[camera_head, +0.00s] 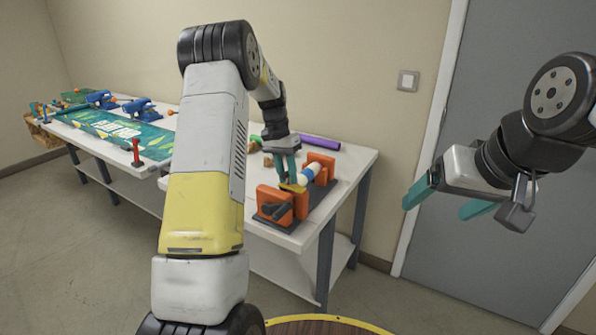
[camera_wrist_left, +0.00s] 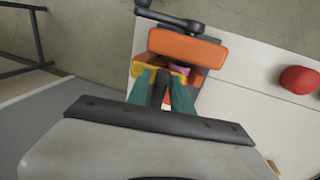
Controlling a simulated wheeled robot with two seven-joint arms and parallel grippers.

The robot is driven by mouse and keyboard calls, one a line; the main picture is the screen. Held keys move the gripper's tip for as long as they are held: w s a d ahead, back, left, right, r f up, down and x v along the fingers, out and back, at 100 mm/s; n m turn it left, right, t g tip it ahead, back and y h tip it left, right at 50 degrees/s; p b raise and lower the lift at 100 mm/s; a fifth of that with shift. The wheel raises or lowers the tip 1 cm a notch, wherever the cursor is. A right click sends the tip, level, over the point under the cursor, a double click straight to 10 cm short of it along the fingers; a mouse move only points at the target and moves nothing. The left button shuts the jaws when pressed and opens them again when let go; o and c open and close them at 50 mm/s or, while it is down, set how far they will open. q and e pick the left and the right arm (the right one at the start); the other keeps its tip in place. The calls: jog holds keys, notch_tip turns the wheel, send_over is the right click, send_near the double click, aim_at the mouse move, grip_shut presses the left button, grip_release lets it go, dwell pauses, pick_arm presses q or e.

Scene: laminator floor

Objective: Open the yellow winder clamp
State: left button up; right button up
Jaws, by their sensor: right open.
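The winder stands at the near right end of the white table, with orange end blocks (camera_head: 275,202) and a white and blue roll (camera_head: 309,174) between them. The yellow winder clamp (camera_head: 293,187) is beside the roll; in the left wrist view its yellow part (camera_wrist_left: 180,68) shows just beyond my fingertips. My left gripper (camera_head: 286,170) points down at the clamp, its teal fingers apart. In the left wrist view a dark bar (camera_wrist_left: 160,86) lies between the fingers; I cannot tell whether they grip it. My right gripper (camera_head: 445,198) is open and empty, in front of the grey door.
A crank (camera_wrist_left: 170,17) sticks out past an orange block. A purple roll (camera_head: 320,142) lies at the table's back. A red object (camera_wrist_left: 300,79) is beside the winder. Blue tools (camera_head: 140,108) and a red-handled lever (camera_head: 136,150) are further left. The floor at right is clear.

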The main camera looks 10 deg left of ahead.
pick_arm(q)
grip_shut()
dwell(1.2)
